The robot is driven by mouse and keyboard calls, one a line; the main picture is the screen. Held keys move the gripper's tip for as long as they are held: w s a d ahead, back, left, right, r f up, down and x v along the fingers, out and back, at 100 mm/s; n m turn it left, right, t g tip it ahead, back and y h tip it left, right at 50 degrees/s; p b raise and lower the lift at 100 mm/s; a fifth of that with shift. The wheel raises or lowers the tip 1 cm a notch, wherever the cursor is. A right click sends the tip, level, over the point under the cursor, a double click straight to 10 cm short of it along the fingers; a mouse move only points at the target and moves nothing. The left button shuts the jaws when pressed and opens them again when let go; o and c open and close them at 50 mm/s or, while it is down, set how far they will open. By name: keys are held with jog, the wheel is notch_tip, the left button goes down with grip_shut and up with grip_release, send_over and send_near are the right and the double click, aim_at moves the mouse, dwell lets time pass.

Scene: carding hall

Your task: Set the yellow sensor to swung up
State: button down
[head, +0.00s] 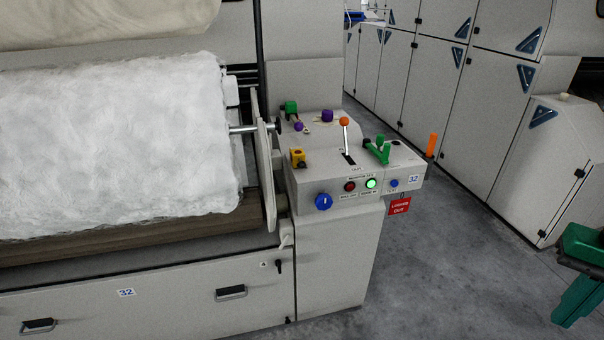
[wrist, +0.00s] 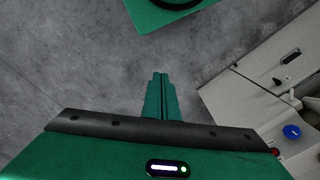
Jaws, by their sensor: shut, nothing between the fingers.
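The yellow sensor (head: 298,158) is a small block with a dark spot on it, at the left edge of the control console's top in the head view. Whether it is swung up or down is too small to tell. It does not show in the wrist view. My green gripper (head: 562,318) hangs at the far right of the head view, pointing down, well apart from the console. In the wrist view my gripper (wrist: 160,76) has its two fingers together over bare floor, with nothing between them.
The console (head: 340,184) also carries an orange-knobbed lever (head: 345,122), a green handle (head: 380,150), purple knobs, a blue knob (head: 323,202) and lit buttons. Grey floor (head: 450,260) is clear between console and gripper. Cabinets line the right.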

jog(key=w+f+n+t+h, duration=0.3)
jog(key=w+n, duration=0.7)
jog(key=w, duration=1)
jog(key=w+a+f+n+t, duration=0.3)
jog(key=w+a+n+t, duration=0.35)
jog(key=w, duration=0.55)
jog(key=w+a+f+n+t+y, duration=0.1)
jog(key=w+a+n+y, duration=0.2)
jog(key=a, duration=0.4)
jog(key=w+a+f+n+t, duration=0.1)
jog(key=w+a+n, duration=0.2)
jog(key=a+n, duration=0.25)
jog(key=w+a+n+t+y, duration=0.1)
jog(key=w+a+n+y, duration=0.15)
jog(key=a, duration=0.45)
jog(key=s+a+f+n+t+y, duration=0.1)
jog(key=a+n+y, duration=0.4)
jog(key=a+n, duration=0.5)
jog(key=a+t, duration=0.1)
jog(key=a, duration=0.6)
jog(key=shift+a+f, duration=0.25)
jog(key=shift+f, duration=0.1)
